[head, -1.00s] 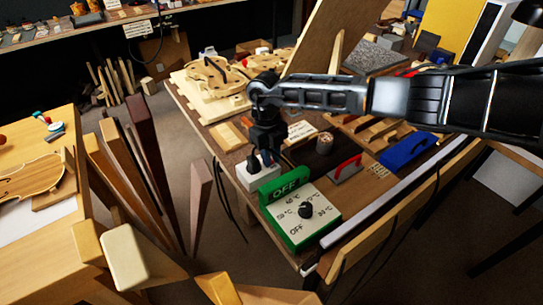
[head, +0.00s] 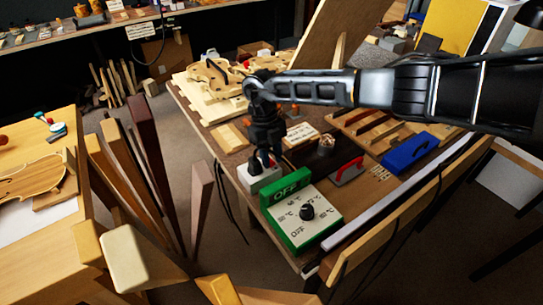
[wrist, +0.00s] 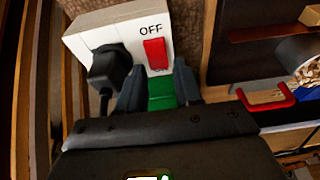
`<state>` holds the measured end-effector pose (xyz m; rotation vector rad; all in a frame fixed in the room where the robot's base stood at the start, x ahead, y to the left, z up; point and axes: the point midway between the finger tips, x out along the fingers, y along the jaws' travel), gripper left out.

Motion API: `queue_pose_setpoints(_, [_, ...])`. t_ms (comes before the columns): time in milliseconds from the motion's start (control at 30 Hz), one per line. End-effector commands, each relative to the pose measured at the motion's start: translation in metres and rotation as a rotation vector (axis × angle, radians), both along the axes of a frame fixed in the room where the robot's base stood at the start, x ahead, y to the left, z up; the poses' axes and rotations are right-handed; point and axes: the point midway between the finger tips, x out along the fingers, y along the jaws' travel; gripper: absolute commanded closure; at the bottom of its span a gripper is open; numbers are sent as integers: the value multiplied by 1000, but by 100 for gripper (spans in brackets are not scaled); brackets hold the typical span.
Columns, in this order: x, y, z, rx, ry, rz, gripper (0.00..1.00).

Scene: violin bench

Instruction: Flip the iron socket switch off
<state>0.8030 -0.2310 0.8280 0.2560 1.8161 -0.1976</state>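The white socket block (head: 262,181) sits near the bench's left edge, with a black plug (wrist: 107,68) in it. Its red switch (wrist: 156,54), below the printed word OFF, shows in the wrist view to the right of the plug. My gripper (head: 266,160) is over the socket, pointing down. In the wrist view my gripper (wrist: 160,82) is open, its two dark fingers apart just below the red switch. A green surface shows between the fingers; I cannot tell whether they touch anything. The fingers partly hide the socket's lower edge.
A green box with a dial (head: 306,214) and an OFF sign stands right of the socket. A red-handled tool (head: 347,169), a blue tool (head: 409,150) and a small pot (head: 325,146) lie beyond. Upright wood strips (head: 120,170) stand left of the bench.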

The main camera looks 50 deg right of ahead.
Motion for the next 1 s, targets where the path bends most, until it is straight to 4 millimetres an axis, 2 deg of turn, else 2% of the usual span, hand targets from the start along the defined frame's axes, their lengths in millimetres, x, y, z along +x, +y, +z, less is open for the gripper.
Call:
queue_pose_setpoints(500, [18, -6, 66, -1, -2, 0, 66])
queue_pose_setpoints(667, [19, -6, 74, -2, 0, 1, 66])
queue_pose_setpoints(1000, [19, -6, 74, -1, 0, 0, 66])
